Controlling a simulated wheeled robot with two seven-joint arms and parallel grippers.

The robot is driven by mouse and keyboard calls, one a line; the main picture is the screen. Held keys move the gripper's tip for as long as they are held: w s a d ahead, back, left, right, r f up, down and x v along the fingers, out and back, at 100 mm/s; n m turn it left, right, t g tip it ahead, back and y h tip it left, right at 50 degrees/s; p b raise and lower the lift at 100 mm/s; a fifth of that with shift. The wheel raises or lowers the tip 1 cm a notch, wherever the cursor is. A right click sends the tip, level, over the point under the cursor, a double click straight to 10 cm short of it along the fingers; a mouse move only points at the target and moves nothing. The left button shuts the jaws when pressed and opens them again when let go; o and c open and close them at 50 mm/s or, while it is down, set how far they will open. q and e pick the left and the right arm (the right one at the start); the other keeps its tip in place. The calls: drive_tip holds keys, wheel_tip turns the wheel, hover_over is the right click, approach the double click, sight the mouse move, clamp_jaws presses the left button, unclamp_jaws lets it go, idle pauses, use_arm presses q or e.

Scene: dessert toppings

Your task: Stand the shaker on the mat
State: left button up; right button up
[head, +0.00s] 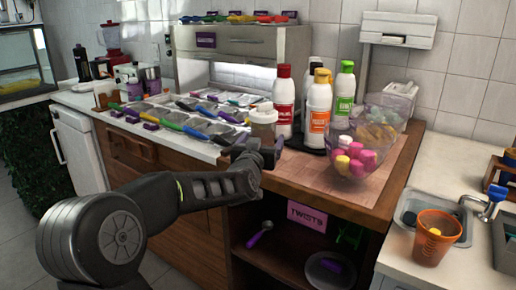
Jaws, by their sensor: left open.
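The shaker (263,117), a small pale see-through jar with a brownish lid, is upright near the middle of the counter, left of the tall bottles. My left gripper (262,150) is at its lower part, with open jaws. The gripper hides the shaker's base, so I cannot tell whether the jaws are around it or only in front of it. A pinkish, tile-patterned flat area (386,186) covers the counter's right part and looks like the mat. The bowl and bottles hide some of it. My right gripper is not in view.
A clear bowl (356,168) of pink and yellow pieces is near the front. Topping trays with colored scoops (190,121) lie left. An orange cup (436,240) is at the lower right.

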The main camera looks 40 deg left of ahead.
use_arm(q)
drive_tip(key=v, duration=1.2)
drive_tip(key=shift+b, duration=0.35)
idle(1.6)
